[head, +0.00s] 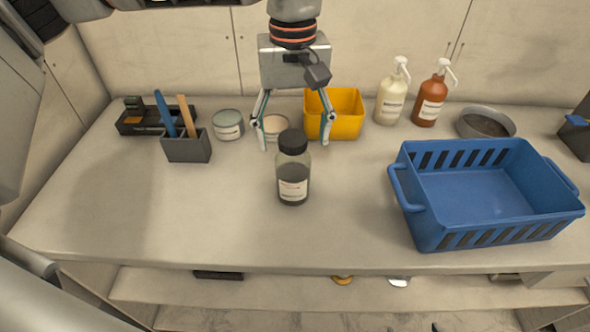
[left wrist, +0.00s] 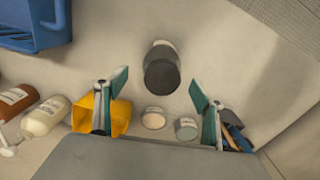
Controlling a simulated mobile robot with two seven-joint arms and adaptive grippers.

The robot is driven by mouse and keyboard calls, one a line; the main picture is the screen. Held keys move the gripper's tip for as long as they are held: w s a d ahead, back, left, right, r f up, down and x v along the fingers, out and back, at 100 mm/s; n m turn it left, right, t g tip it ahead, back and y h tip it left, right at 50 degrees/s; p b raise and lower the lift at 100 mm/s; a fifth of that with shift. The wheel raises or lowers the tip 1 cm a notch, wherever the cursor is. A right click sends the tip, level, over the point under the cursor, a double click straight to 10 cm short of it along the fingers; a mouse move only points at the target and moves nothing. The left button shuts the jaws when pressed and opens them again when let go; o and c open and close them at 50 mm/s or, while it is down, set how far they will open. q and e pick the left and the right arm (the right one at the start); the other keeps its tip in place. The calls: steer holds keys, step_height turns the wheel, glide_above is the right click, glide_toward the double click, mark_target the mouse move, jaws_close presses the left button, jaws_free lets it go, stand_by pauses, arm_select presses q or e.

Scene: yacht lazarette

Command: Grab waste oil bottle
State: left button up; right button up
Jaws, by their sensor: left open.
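The waste oil bottle (head: 293,172) is a dark see-through bottle with a black cap and a white label. It stands upright near the middle of the bench. My left gripper (head: 294,143) is open and empty, pointing down above the bench behind the bottle. In the left wrist view the bottle (left wrist: 161,68) shows its dark cap between and beyond the two spread fingers (left wrist: 158,92). I cannot tell whether any finger touches it; a gap shows on both sides in the left wrist view. My right gripper is not in view.
A blue basket (head: 480,195) stands at the right. A yellow bin (head: 347,118), two tins (head: 228,125), a cream pump bottle (head: 391,97) and a brown one (head: 430,100) stand at the back. A grey tool holder (head: 187,147) stands left. The bench front is clear.

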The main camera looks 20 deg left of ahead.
mark_target(292, 158)
arm_select(q)
steer(key=f, duration=0.5)
steer(key=shift+s+f, duration=0.2)
steer(key=shift+f, duration=0.2)
steer(key=c, duration=1.2)
